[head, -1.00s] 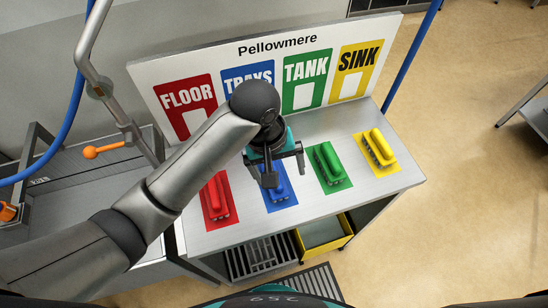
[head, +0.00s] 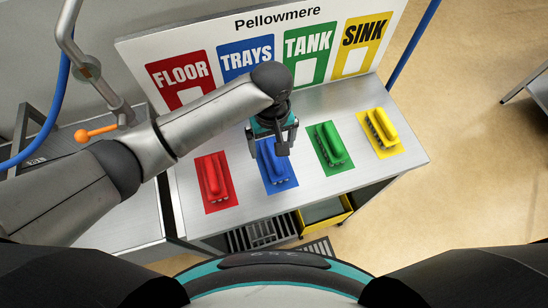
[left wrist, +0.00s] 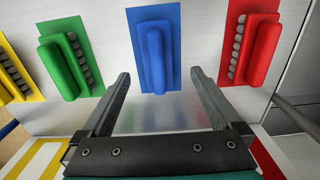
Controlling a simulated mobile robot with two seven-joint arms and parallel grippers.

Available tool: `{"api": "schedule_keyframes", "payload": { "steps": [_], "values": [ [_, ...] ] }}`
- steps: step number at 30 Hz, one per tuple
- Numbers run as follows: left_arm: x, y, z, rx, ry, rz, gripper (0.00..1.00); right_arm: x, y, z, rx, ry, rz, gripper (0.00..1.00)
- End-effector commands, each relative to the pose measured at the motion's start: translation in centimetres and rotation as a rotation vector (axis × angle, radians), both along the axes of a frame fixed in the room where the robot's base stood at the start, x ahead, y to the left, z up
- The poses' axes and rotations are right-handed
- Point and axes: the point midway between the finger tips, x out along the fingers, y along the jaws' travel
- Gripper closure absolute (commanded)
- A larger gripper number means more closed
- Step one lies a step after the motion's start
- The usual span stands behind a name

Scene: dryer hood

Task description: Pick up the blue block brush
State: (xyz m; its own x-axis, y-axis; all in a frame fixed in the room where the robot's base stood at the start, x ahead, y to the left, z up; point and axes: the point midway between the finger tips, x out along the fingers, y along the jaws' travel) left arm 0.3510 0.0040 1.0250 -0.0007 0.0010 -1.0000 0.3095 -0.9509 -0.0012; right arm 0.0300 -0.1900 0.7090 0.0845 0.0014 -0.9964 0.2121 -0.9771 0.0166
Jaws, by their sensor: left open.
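The blue block brush (head: 273,162) lies on a blue mat on the steel table, below the blue TRAYS panel. My left gripper (head: 274,146) is over its far end in the head view and hides part of it. In the left wrist view the same blue brush (left wrist: 156,58) lies beyond and between the two spread fingers of the left gripper (left wrist: 160,82). The fingers are open and empty, with bare table showing between them. No contact with the brush shows. My right gripper is not in view.
A red brush (head: 213,180) lies to the left, a green brush (head: 330,143) and a yellow brush (head: 381,127) to the right, each on its own mat. The sign board (head: 270,50) stands behind. An orange-knobbed lever (head: 85,134) is at the left.

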Motion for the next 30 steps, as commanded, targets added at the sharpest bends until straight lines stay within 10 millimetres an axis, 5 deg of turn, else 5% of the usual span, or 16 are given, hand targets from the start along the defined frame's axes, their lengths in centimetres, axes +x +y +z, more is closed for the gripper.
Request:
{"api": "schedule_keyframes", "payload": {
  "steps": [13, 22, 30],
  "values": [
    [0.0, -0.4, -4.9, 0.001, 0.000, 0.000, 0.03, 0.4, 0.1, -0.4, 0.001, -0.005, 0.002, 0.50],
    [0.0, -0.4, -5.3, -0.001, -0.001, -0.001, 0.03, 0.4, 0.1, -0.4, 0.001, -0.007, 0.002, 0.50],
    [0.0, -0.4, -5.2, -0.001, -0.001, -0.001, 0.33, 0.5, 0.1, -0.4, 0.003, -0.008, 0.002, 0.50]
  ]
}}
